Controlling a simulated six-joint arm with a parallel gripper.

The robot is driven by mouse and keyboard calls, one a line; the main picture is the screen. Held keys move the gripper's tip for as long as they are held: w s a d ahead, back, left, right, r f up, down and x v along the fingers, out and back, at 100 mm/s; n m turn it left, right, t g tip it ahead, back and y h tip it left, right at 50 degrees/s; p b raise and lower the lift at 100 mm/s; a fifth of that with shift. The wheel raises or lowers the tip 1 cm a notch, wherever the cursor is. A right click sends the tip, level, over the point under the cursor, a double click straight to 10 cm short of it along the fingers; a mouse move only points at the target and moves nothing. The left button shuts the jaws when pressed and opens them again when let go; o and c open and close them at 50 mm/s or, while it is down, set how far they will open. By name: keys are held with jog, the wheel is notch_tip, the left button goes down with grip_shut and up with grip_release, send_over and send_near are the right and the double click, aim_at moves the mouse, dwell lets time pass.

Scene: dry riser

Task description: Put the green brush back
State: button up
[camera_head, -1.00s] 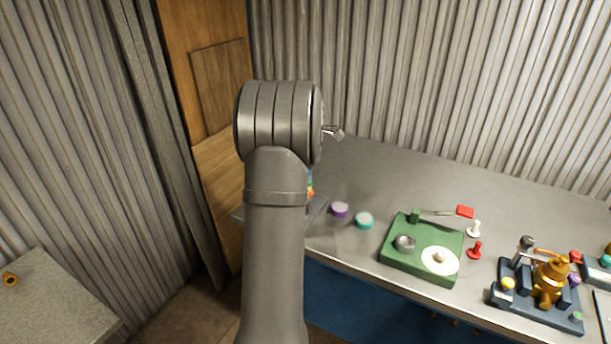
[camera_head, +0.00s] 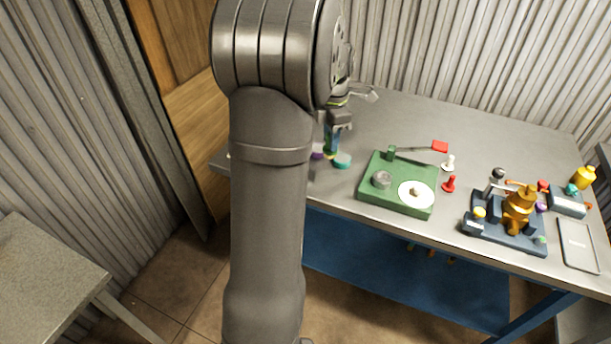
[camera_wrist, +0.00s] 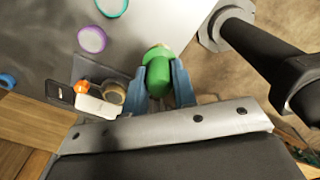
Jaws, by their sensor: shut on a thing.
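The green brush (camera_wrist: 158,76) sits between the two blue fingers of my gripper (camera_wrist: 162,88) in the wrist view, with a pale tip at its far end. My gripper is shut on it. In the head view my gripper (camera_head: 332,138) is at the left end of the grey table, partly hidden by my arm. It is just left of the teal-rimmed round piece. A dark tray (camera_wrist: 66,94) is left of the brush in the wrist view. It holds a white bottle with an orange cap (camera_wrist: 90,98) and a tan round piece (camera_wrist: 113,95).
A purple-rimmed piece (camera_wrist: 92,39) and a teal-rimmed piece (camera_head: 342,161) lie close by. A green board (camera_head: 370,192) with a cup and white disc stands to the right. Farther right is a dark rack (camera_head: 480,228) with several items. The table's back left is clear.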

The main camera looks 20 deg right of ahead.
jog(key=s+d, duration=0.1)
jog(key=s, duration=0.3)
jog(key=shift+w+a+f, duration=0.95)
jog(key=shift+w+f, duration=0.5)
jog(key=shift+f, duration=0.45)
jog(key=shift+w+a+f, duration=0.9)
jog(key=shift+w+f, duration=0.6)
jog(key=shift+f, duration=0.45)
jog(key=shift+w+a+f, duration=0.95)
jog(key=shift+w+f, duration=0.5)
jog(key=shift+f, duration=0.45)
jog(key=shift+f, duration=0.2)
jog(key=o, duration=1)
jog(key=shift+r, duration=0.1)
